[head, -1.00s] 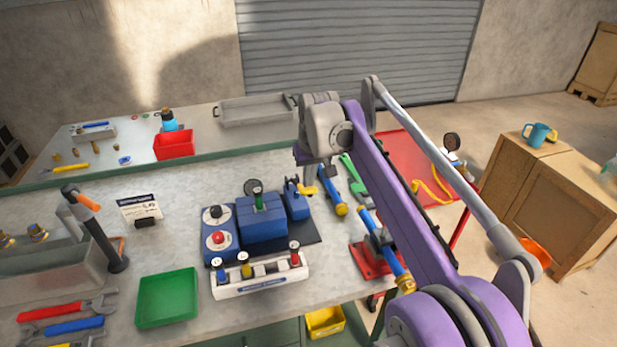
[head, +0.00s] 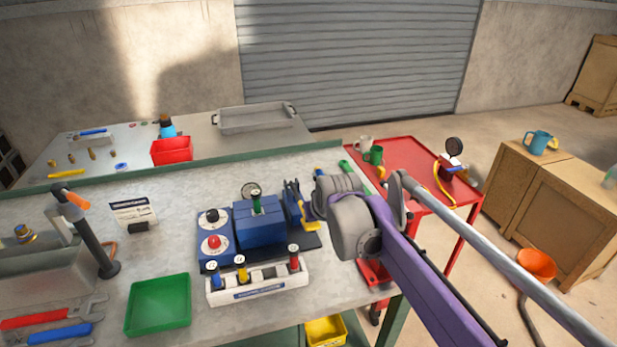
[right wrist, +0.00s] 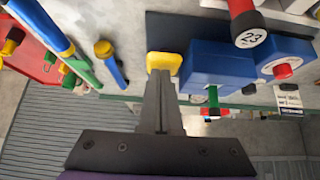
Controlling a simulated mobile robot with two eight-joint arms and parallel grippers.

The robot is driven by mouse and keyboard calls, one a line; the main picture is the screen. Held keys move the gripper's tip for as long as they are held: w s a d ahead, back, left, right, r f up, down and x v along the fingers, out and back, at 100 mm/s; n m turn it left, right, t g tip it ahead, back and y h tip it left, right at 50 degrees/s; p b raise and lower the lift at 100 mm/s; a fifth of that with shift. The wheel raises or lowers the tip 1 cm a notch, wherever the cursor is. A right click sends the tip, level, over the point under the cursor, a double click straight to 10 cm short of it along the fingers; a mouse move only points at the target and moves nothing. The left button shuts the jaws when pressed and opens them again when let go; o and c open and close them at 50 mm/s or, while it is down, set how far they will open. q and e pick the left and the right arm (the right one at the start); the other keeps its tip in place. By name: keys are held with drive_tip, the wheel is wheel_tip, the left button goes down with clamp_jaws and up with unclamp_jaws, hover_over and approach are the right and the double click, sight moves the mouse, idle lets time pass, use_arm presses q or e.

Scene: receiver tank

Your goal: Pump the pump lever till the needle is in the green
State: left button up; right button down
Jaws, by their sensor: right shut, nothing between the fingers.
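The blue tank unit (head: 259,228) stands on the bench, with a round gauge (head: 249,190) behind it; its needle is too small to read. To its right is a small blue pump (head: 294,203) with a yellow lever end, partly hidden by my right wrist. In the right wrist view the yellow lever pad (right wrist: 163,63) lies right at the tips of my right gripper (right wrist: 161,80). That gripper is shut and empty; whether it touches the pad I cannot tell. My left gripper is not in view.
A white rack (head: 258,292) with several numbered plugs stands in front of the unit, with a green tray (head: 158,305) to its left. A control box (head: 215,251) adjoins the unit. A red vise (head: 374,273) and red cart (head: 400,151) are to the right.

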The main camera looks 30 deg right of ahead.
drive_tip(key=shift+s+a+f, duration=0.15)
drive_tip(key=shift+s+f, duration=0.05)
drive_tip(key=shift+f, duration=0.2)
drive_tip(key=r+p, duration=0.2)
drive_tip(key=r, duration=0.1)
drive_tip(key=r+p, duration=0.1)
drive_tip(key=p, duration=0.1)
drive_tip(key=shift+w+r, duration=0.35)
drive_tip(key=shift+w, duration=0.05)
use_arm(q)
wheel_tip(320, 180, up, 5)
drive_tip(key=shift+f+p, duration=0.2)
drive_tip(key=shift+p, duration=0.1)
use_arm(e)
drive_tip(key=v, duration=1)
drive_tip(key=shift+s, duration=0.25)
drive_tip(key=shift+f, duration=0.15)
